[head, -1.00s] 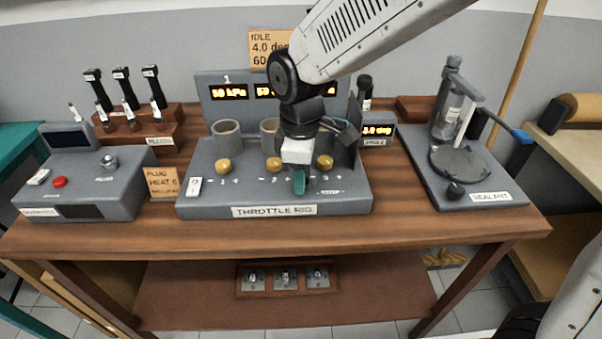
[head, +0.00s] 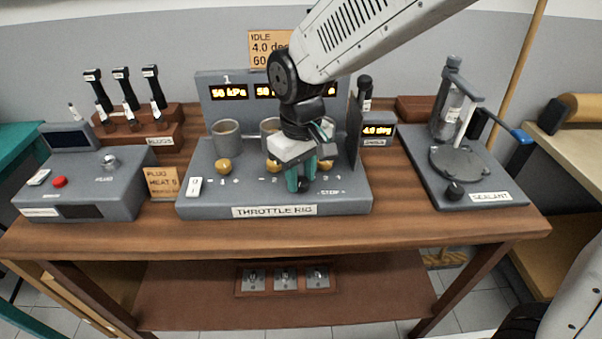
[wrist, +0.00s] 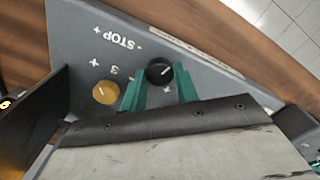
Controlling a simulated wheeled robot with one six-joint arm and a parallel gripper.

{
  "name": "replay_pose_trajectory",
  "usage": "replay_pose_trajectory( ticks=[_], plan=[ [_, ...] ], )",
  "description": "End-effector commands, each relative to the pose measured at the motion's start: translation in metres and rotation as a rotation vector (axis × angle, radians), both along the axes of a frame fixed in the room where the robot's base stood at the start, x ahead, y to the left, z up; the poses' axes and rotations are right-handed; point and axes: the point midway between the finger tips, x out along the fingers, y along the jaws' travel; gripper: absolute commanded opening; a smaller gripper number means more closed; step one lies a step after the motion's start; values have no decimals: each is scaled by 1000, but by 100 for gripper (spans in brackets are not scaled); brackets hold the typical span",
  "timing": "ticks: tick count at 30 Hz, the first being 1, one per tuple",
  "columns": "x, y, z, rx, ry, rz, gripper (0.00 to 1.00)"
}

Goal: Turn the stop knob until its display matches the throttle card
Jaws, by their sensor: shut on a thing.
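The black stop knob (wrist: 160,70) sits on the front of the grey throttle rig (head: 215,205), near the STOP label (wrist: 120,41). My gripper (head: 301,182) is shut on the knob, with one green finger on each side in the wrist view (wrist: 160,84). The knob's white pointer line shows there. In the head view the fingers largely hide the knob. The small angle display (head: 378,130) right of the rig appears to read 4.0 deg. The throttle card (head: 266,42) behind the rig reads IDLE, 4.0 deg and 60; its right part is hidden by my arm.
A yellow knob (wrist: 105,92) is close beside my left finger in the wrist view. A dark upright plate (head: 354,130) stands at the rig's right end. The plug tester (head: 90,190) is left, the sealant stand (head: 475,190) right.

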Motion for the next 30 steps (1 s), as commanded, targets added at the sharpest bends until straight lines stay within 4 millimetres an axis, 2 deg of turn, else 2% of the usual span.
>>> replay_pose_trajectory(
  ticks=[17, 18, 20, 30],
  plan=[
    [1, 0, 1, 2, -4, -36, 8],
    [1, 0, 1, 2, -4, -36, 36],
    [1, 0, 1, 1, -3, -36, 52],
    [1, 0, 4, 2, -2, -36, 52]
  ],
)
